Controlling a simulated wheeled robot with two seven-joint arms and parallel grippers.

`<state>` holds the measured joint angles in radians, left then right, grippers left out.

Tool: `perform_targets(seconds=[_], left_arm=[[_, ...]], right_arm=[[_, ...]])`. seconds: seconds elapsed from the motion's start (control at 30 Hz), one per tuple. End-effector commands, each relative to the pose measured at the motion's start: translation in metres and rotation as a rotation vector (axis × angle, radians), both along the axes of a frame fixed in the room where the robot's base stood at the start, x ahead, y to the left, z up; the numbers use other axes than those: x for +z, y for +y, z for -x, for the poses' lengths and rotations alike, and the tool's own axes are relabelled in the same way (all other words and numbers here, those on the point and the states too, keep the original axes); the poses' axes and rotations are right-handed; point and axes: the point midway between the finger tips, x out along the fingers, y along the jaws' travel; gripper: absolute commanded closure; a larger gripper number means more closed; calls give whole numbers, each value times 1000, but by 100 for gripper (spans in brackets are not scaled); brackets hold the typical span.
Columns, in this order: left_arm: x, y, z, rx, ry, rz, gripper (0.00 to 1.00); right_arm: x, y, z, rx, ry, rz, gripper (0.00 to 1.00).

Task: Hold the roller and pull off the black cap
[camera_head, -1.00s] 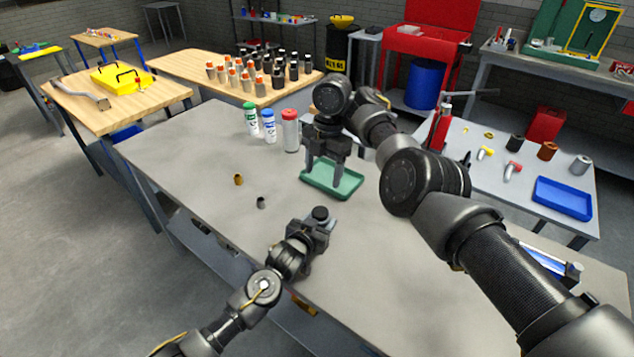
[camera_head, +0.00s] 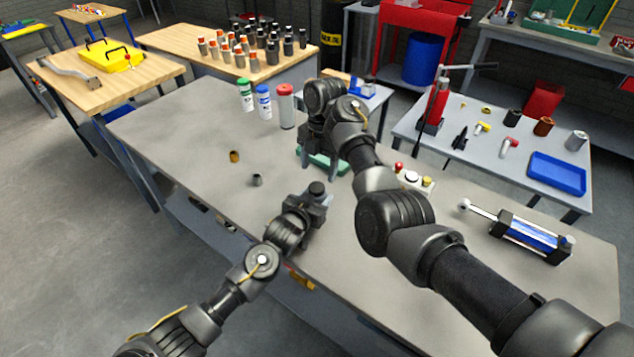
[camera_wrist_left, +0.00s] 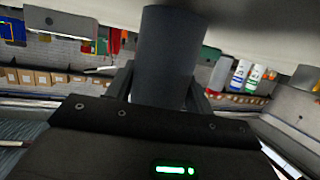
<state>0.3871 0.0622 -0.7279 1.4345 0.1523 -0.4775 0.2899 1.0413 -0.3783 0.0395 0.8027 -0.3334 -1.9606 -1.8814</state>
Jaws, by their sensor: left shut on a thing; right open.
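My left gripper (camera_head: 318,200) is shut on a dark upright cylinder, the roller (camera_wrist_left: 165,55), at the near edge of the grey table (camera_head: 190,120). The roller's black top, which looks like the cap (camera_head: 317,188), shows above the jaws in the head view. In the left wrist view the roller stands between the two fingers. My right gripper (camera_head: 320,160) is open and points down over the green tray (camera_head: 328,164), farther back and apart from the roller. My right wrist hides part of the tray, so its contents are unclear.
Three bottles with green, blue and red tops (camera_head: 264,102) stand behind the tray. A brass bushing (camera_head: 235,156) and a grey bushing (camera_head: 257,180) stand left of my left gripper. A button box (camera_head: 412,180) and a blue cylinder (camera_head: 535,236) are right of my right arm.

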Motion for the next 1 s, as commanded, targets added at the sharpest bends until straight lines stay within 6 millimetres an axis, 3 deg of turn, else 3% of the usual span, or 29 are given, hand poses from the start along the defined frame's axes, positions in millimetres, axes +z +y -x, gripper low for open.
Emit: perform_targets(seconds=[0.1,0.3,0.77,1.0], left_arm=[[-2,0,1,0,4,-3,88],[-3,0,1,0,4,-3,88],[-3,0,1,0,5,-3,88],[-3,0,1,0,5,-3,88]], right_arm=[[-24,1,3,-2,5,2,33],[-48,3,5,0,4,1,33],[-58,4,5,-2,2,0,33],[-58,4,5,-2,2,0,63]])
